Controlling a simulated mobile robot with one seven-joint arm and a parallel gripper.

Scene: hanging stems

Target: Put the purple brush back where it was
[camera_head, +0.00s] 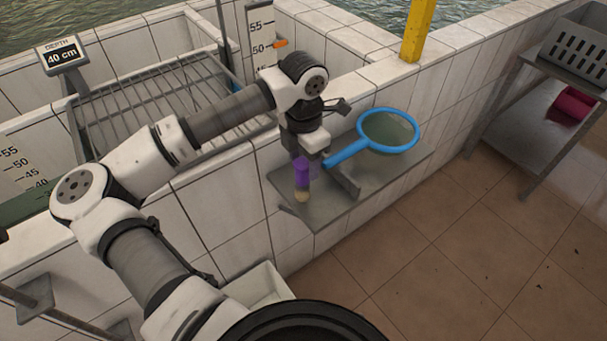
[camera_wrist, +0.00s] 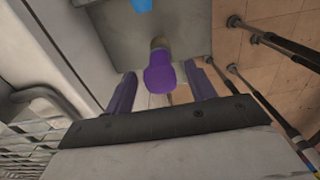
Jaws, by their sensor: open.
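The purple brush (camera_head: 302,171) is at the left part of the grey metal shelf on the tiled wall. Its purple handle points up and its pale bristle end points down. In the wrist view the purple handle (camera_wrist: 160,76) shows between the two fingers of my gripper (camera_wrist: 160,69), with a visible gap on each side. The fingers are open and point down toward the shelf (camera_wrist: 190,22).
A blue hand net (camera_head: 388,131) lies right of my gripper, its handle close to it. A tiled tank with a metal rack (camera_head: 150,100) is behind. A yellow post (camera_head: 417,30) and a steel table with a grey crate (camera_head: 580,50) are right. Floor in front is clear.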

